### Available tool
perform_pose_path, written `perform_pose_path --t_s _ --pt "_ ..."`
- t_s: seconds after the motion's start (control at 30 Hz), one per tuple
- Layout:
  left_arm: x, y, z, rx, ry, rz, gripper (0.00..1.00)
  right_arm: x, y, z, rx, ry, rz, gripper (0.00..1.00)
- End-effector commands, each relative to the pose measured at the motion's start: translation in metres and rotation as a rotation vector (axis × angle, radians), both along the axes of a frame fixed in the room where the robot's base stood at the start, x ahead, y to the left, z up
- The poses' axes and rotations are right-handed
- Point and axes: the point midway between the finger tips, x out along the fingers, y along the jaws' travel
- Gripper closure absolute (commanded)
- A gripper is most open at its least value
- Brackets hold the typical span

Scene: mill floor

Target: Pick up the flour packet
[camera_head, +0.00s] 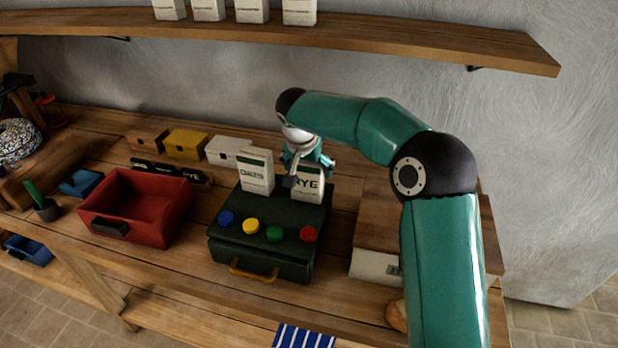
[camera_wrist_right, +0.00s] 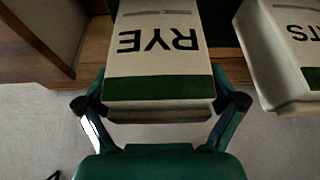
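A cream paper packet marked RYE (camera_head: 310,187) stands at the back right of a dark green box. It also fills the middle of the right wrist view (camera_wrist_right: 158,62), with a green band near its end. A similar packet marked OATS (camera_head: 256,172) stands to its left and shows at the right edge of the wrist view (camera_wrist_right: 283,60). My right gripper (camera_head: 308,170) is at the RYE packet's top. In the wrist view its fingers (camera_wrist_right: 160,103) are open, one on each side of the packet, with small gaps. My left gripper is out of view.
The dark green box (camera_head: 262,253) has coloured buttons and a yellow handle. A red open bin (camera_head: 118,226) stands left; yellow (camera_head: 186,143) and white boxes stand behind. A wooden-topped box (camera_head: 375,262) is at right. A shelf (camera_head: 400,39) with several packets hangs above.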

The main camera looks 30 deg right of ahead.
Motion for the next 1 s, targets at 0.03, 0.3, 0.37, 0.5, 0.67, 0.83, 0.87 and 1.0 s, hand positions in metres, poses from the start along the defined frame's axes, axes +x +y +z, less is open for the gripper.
perform_pose_path --t_s 0.03,0.3,0.37,0.5,0.67,0.83,0.87,1.0 --pt "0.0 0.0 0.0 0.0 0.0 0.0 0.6 0.0 0.0 0.0 0.0 0.0 0.0 0.22" --pt "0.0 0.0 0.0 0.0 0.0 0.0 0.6 0.0 0.0 0.0 0.001 -0.001 0.0 0.67" --pt "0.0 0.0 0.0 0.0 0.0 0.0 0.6 0.0 0.0 0.001 0.0 -0.003 0.0 0.71" --pt "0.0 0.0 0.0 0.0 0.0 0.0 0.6 0.0 0.0 0.002 0.0 -0.003 0.0 0.71" --pt "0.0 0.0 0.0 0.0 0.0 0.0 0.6 0.0 0.0 0.004 0.0 -0.003 0.0 0.71" --pt "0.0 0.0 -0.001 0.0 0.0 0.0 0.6 0.001 0.0 0.015 0.0 -0.006 0.001 0.71" --pt "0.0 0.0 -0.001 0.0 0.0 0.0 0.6 0.001 0.0 0.018 -0.001 -0.005 0.0 0.71" --pt "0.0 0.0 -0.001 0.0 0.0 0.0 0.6 0.001 0.0 0.04 -0.002 -0.009 -0.001 0.71"
